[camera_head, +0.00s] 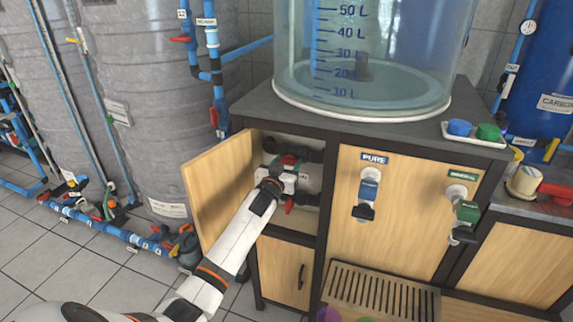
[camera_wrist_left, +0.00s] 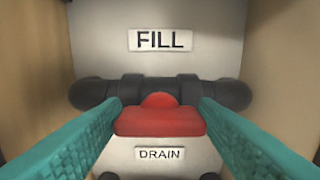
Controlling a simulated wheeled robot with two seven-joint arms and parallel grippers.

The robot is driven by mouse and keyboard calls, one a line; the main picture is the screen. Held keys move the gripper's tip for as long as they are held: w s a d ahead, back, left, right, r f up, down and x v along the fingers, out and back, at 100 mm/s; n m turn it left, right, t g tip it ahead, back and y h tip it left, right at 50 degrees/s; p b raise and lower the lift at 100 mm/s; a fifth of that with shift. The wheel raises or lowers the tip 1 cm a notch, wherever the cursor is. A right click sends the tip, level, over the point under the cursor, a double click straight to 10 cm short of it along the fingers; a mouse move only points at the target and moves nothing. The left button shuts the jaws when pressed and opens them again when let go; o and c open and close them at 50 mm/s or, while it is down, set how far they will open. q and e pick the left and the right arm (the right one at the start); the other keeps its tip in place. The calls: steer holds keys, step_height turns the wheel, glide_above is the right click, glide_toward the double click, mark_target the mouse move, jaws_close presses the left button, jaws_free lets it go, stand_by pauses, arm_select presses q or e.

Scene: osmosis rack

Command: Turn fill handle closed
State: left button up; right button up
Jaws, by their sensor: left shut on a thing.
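The red fill handle (camera_wrist_left: 160,121) sits in front of a black horizontal pipe (camera_wrist_left: 85,93), under the FILL label (camera_wrist_left: 160,40) and above the DRAIN label (camera_wrist_left: 159,153). The teal fingers of my left gripper (camera_wrist_left: 160,113) are on either side of the handle and shut on it. In the head view my left gripper (camera_head: 285,172) reaches into the open cabinet at the valves, and the arm hides part of them. Another red handle (camera_head: 289,206) hangs just below the gripper. My right gripper is in neither view.
The wooden cabinet door (camera_head: 217,187) stands open left of my arm. A clear tank (camera_head: 365,60) stands on the counter above. Taps labelled PURE (camera_head: 368,190) and MINERAL (camera_head: 463,205) are on the right, over a slatted drip tray (camera_head: 380,290). Grey tanks and blue pipes are at left.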

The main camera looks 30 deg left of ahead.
arm_select(q)
steer(key=shift+m, duration=0.3)
steer(key=m, duration=0.3)
steer(key=shift+d+m+p, duration=0.1)
steer(key=shift+m+p, duration=0.2)
steer(key=shift+p, duration=0.1)
steer(key=m, duration=0.4)
steer(key=shift+f+m, duration=0.1)
steer(key=shift+m, duration=0.2)
steer(key=m, duration=0.4)
steer(key=shift+d+f, duration=0.1)
steer(key=m, duration=0.5)
steer(key=shift+f, duration=0.1)
steer(key=o, duration=1)
